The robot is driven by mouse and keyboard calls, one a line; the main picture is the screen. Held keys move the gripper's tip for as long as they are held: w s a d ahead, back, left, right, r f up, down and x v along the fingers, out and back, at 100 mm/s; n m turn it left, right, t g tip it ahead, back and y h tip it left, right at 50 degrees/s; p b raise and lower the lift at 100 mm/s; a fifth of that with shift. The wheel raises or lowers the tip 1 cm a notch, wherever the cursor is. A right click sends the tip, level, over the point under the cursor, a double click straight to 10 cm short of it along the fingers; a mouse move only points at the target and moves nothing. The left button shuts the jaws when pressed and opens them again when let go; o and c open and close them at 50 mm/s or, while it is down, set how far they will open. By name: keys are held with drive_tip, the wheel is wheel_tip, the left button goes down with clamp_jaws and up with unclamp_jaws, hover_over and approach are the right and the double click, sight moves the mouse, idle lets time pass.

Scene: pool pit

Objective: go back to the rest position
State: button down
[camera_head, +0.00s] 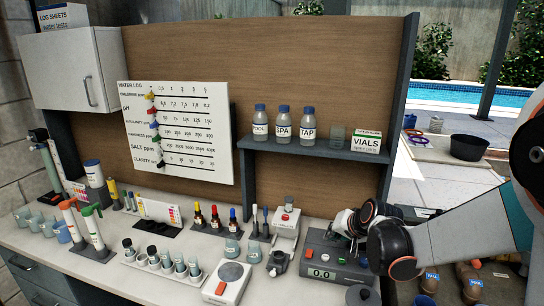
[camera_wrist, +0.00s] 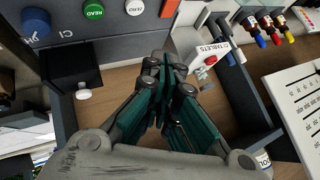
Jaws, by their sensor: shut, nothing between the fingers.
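My gripper (camera_head: 345,222) is at the right of the counter in the head view, just above and behind the grey meter (camera_head: 318,262) that reads 0.0. The arm comes in from the right edge and partly hides the meter. In the wrist view my gripper (camera_wrist: 164,62) has its teal-lined fingers drawn together, with nothing held between them. I cannot tell whether the fingers touch anything.
The counter holds dropper bottles (camera_head: 215,218), a vial rack (camera_head: 160,262), a white instrument (camera_head: 227,282) and a tablets dispenser (camera_head: 287,222). The shelf (camera_head: 310,150) with bottles and a vials box is above my gripper. The water log board (camera_head: 180,130) hangs at left.

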drive_tip(key=s+a+r+n+h+b, duration=0.1)
drive_tip(key=s+r+n+b, duration=0.35)
drive_tip(key=s, duration=1.15)
drive_tip(key=s+f+g+h, duration=0.1)
drive_tip(key=s, duration=1.4)
drive_tip(key=shift+s+d+h, duration=0.15)
drive_tip(key=shift+d+h, duration=0.1)
drive_tip(key=shift+h, duration=0.05)
